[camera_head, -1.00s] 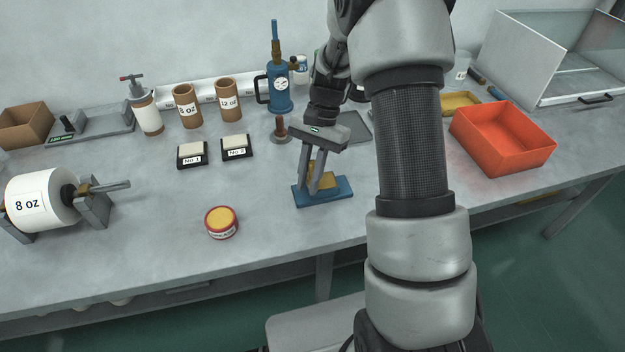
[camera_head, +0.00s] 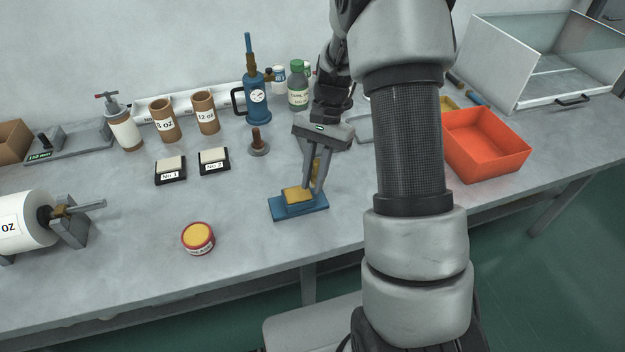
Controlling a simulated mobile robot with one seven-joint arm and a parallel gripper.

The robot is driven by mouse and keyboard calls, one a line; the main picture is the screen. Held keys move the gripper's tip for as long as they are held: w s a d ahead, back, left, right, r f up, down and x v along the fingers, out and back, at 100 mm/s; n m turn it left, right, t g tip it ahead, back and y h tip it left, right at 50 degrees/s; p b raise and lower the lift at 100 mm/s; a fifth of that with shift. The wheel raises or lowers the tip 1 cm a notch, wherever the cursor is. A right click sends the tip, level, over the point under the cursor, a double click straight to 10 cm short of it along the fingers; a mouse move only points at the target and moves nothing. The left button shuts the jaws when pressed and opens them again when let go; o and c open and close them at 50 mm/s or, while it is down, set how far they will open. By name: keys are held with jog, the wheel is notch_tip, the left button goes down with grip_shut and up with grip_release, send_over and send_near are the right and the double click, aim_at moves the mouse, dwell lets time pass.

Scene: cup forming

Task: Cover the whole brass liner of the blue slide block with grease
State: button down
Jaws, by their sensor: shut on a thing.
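The blue slide block (camera_head: 284,212) lies flat on the bench in the middle of the picture. Its yellow-brass liner (camera_head: 297,195) shows on top, partly behind my fingers; I cannot tell how much grease is on it. My gripper (camera_head: 314,188) points down over the right part of the block. Its fingers are close together on a small brownish-yellow piece (camera_head: 317,168) that they mostly hide. I cannot tell whether it touches the liner. A round red tin (camera_head: 198,239) with a yellow top stands to the left, nearer the front edge; its label is too small to read.
Two pads marked No 1 (camera_head: 170,170) and No 2 (camera_head: 214,161) lie behind the tin. A brown spool (camera_head: 258,143) and a blue gauge pump (camera_head: 257,98) stand behind the block. An orange bin (camera_head: 486,145) is at the right. Bench around the tin is clear.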

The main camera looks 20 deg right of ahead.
aim_at(314, 162)
jog(key=shift+d+r+p, duration=0.1)
jog(key=shift+r+p, duration=1.65)
jog(key=shift+r, duration=0.85)
